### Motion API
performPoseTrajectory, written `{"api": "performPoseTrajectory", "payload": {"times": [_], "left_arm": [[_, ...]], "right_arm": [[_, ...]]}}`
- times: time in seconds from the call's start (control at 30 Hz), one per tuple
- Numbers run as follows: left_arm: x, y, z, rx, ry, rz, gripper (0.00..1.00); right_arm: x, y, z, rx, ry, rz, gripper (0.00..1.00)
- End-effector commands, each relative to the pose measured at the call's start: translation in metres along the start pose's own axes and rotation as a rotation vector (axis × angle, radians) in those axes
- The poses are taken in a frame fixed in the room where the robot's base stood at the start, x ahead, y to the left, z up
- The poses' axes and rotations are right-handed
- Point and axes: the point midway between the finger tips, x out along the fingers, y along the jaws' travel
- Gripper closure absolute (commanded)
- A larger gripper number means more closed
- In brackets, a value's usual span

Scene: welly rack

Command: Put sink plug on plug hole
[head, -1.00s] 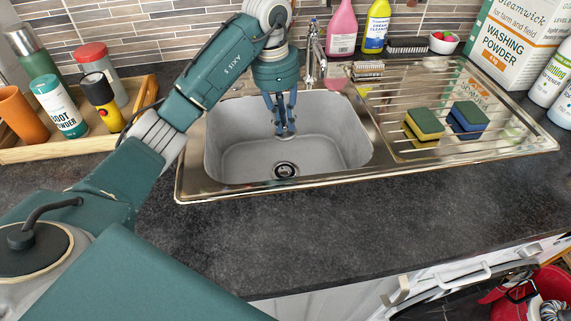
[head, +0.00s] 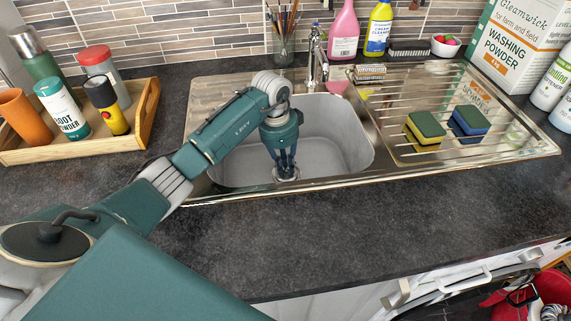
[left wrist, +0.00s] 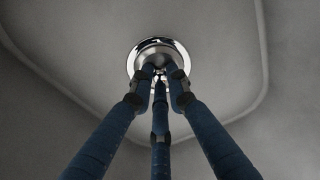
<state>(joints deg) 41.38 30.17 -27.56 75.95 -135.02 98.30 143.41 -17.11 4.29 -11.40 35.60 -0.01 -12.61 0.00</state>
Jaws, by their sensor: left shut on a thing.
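My left gripper (head: 286,170) reaches down into the grey sink bowl (head: 335,135), with its fingers drawn together at the bottom. It is shut on the sink plug, a small silvery disc that its fingers mostly hide. In the left wrist view, the fingertips (left wrist: 159,72) meet at the shiny round sink plug (left wrist: 157,52). The plug hole (head: 287,179) is directly beneath the gripper and largely covered. The plug is at or just above the hole; I cannot tell whether it is seated. My right gripper is out of view.
The steel drainer (head: 480,95) on the right holds two sponges (head: 425,129). The tap (head: 316,58) stands behind the bowl. A wooden tray (head: 148,108) with bottles and a cup is at the left. The dark worktop (head: 330,235) in front is clear.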

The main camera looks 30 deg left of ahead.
Motion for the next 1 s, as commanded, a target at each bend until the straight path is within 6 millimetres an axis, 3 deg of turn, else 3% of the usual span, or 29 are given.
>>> {"api": "performPoseTrajectory", "payload": {"times": [0.27, 0.3, 0.4, 0.77, 1.0], "left_arm": [[0.002, 0.0, 0.0, 0.0, 0.0, -0.001, 1.0], [0.003, 0.0, 0.0, 0.0, 0.0, -0.001, 0.83], [0.002, 0.0, 0.0, 0.0, 0.0, -0.001, 0.66], [-0.002, 0.0, -0.001, 0.0, 0.001, -0.001, 0.66], [-0.041, -0.002, -0.001, 0.001, 0.005, -0.006, 0.66]], "right_arm": [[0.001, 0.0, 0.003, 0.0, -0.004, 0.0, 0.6], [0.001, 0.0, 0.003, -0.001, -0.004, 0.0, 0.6], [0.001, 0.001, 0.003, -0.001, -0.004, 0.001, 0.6], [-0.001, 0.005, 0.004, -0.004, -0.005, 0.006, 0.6], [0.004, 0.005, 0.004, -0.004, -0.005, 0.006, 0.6]]}}
